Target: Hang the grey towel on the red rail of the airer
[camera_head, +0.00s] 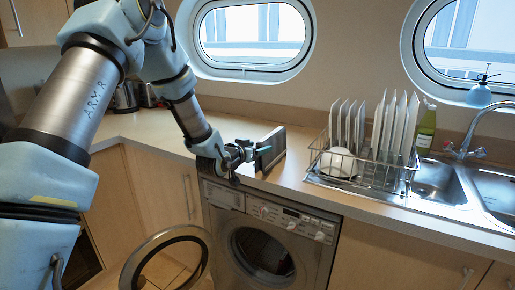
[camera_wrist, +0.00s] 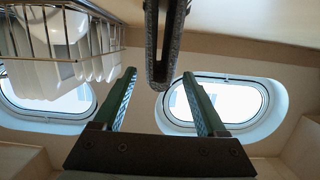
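I see no grey towel, airer or red rail in either view. My gripper (camera_head: 262,149) is over the worktop at the near side of a dark grey upright slab (camera_head: 271,150). In the wrist view the picture is upside down. There, my gripper (camera_wrist: 159,74) shows two green fingers wide apart with nothing clamped between them. The slab (camera_wrist: 165,50) shows edge-on, roughly in line with the gap between the fingers. I cannot tell what the slab is, or whether its edge is just between the fingertips or beyond them.
A wire dish rack (camera_head: 357,166) with several white plates and a bowl stands right of the slab, also in the wrist view (camera_wrist: 52,35). A sink (camera_head: 437,181), tap and green bottle (camera_head: 426,128) lie further right. A washing machine (camera_head: 268,235) with its round door open is below.

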